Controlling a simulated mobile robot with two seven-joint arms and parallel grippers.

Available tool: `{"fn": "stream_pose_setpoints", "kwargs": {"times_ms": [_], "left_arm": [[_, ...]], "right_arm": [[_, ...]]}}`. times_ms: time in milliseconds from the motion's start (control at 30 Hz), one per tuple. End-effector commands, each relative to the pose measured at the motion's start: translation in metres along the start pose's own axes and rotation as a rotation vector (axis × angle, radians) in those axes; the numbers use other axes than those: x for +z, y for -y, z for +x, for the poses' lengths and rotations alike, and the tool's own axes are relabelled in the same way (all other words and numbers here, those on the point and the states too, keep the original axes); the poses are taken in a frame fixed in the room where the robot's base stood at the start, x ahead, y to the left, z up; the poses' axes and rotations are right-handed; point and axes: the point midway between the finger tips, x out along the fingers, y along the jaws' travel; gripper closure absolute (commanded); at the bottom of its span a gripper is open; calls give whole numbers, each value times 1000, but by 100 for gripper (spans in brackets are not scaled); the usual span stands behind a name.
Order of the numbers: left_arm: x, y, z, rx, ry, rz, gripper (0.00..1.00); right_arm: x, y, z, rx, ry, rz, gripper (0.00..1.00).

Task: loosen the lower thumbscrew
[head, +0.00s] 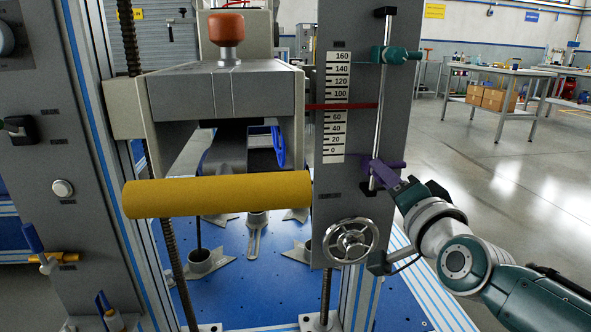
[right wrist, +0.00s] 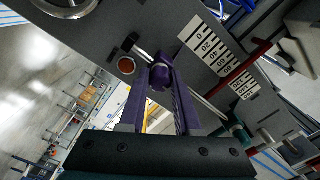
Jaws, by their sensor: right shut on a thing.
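The lower thumbscrew (right wrist: 160,77) shows in the right wrist view as a dark purple knob on the lower part of the metal rod, beside the 0 end of the scale. My right gripper (right wrist: 158,84) has its two purple fingers closed on it, one on each side. In the head view my right gripper (head: 384,174) reaches in from the right to the rod, and its fingers hide most of the thumbscrew. The upper thumbscrew (head: 398,55) is teal and sits high on the rod (head: 381,110), well clear of the gripper. My left gripper is not in view.
The grey panel carries a white scale (head: 337,105) with a red pointer (head: 340,106) near its middle. A metal handwheel (head: 351,241) sits below the gripper. A yellow roller (head: 218,194) lies across the front, left of the panel. Open floor is at right.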

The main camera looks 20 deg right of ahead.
Motion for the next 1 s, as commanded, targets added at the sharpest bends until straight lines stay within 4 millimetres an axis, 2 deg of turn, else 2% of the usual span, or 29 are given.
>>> {"fn": "stream_pose_setpoints", "kwargs": {"times_ms": [467, 500, 733, 1000], "left_arm": [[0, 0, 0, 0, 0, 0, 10], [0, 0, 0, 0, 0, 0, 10], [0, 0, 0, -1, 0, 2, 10], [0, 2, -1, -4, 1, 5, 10]], "right_arm": [[0, 0, 0, -1, -2, -13, 100], [0, 0, 0, -1, -2, -13, 64], [0, 0, 0, -1, -1, -11, 38], [0, 0, -1, 0, 0, -11, 38]]}}
